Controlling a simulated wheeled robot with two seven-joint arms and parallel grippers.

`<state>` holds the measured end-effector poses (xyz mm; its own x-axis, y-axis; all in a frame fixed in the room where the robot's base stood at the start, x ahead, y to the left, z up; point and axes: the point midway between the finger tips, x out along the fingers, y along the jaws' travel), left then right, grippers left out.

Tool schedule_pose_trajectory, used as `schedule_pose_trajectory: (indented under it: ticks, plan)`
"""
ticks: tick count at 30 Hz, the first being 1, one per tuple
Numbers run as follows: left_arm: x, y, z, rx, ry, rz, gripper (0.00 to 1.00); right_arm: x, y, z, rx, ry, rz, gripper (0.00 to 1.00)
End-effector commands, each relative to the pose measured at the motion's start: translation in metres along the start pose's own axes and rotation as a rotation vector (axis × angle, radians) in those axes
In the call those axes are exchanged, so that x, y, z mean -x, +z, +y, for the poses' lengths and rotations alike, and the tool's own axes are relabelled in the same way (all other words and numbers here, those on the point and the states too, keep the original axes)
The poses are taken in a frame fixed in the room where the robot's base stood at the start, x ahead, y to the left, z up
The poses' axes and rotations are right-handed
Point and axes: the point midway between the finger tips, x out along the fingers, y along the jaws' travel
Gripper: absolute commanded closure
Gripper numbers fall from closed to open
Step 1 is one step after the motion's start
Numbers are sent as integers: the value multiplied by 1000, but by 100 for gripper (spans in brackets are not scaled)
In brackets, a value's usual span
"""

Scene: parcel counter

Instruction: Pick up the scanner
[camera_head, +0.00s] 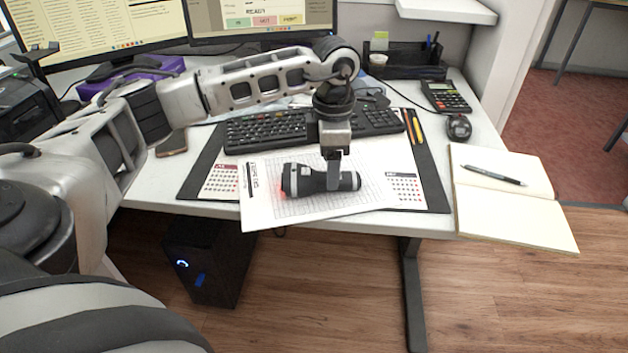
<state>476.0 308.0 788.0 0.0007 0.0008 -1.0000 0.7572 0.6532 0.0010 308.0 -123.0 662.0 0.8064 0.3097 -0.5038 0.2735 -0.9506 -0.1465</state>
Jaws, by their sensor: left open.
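The scanner (302,180) is a dark grey and black handheld device with a red glow at its left end. It lies on its side on a white printed sheet (262,208) near the front edge of the desk. My left gripper (334,182) points straight down at the scanner's handle, right of its head. Its jaws are open, with a finger in front of the handle; the far finger is hidden. I cannot tell whether the fingers touch the scanner. My right gripper is not in view.
A black keyboard (266,131) lies behind the scanner, partly under my left arm. An open notebook (510,222) with a pen (492,175) is at the right, a mouse (458,127) and calculator (446,97) behind it. Monitors (95,30) stand at the back. A phone (171,143) lies left.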

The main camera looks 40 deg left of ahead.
Motion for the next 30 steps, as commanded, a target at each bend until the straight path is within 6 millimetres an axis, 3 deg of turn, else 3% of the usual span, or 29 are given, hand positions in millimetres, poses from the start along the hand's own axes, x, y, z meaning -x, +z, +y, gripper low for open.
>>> schedule_pose_trajectory:
  ticks: [6, 14, 20, 30]
  plan:
    - [-28, 2, 0, -1, -1, 1, 36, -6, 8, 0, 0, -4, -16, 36]
    - [-30, 2, 0, -1, -1, 0, 36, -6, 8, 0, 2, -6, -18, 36]
    - [-30, 2, 0, -1, -1, -1, 89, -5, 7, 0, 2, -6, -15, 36]
    - [-27, 2, 0, -1, 1, -2, 90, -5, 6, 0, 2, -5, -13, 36]
